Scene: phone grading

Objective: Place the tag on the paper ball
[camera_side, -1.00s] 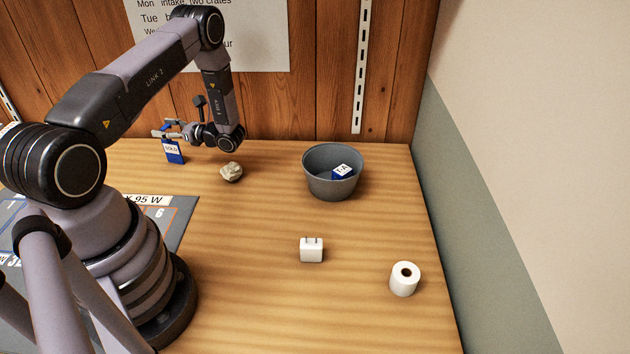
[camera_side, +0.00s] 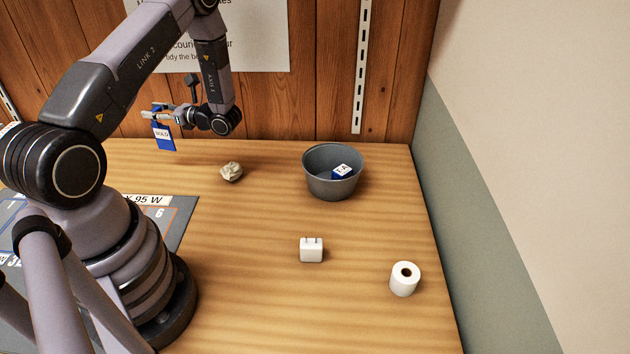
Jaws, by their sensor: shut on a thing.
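The tag (camera_side: 164,137) is a small blue card with a white label that seems to read SOLD. My gripper (camera_side: 153,116) is shut on its upper end and holds it hanging above the back left of the table. The paper ball (camera_side: 231,172) is a crumpled off-white lump on the wooden table. It lies to the right of the tag and lower in the picture, apart from it. Nothing rests on the ball.
A grey bowl (camera_side: 316,182) with a blue-and-white block (camera_side: 341,172) inside stands right of the ball. A white charger plug (camera_side: 311,250) and a white roll (camera_side: 404,279) are nearer the front. A grey marked mat (camera_side: 178,214) lies left. The middle of the table is clear.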

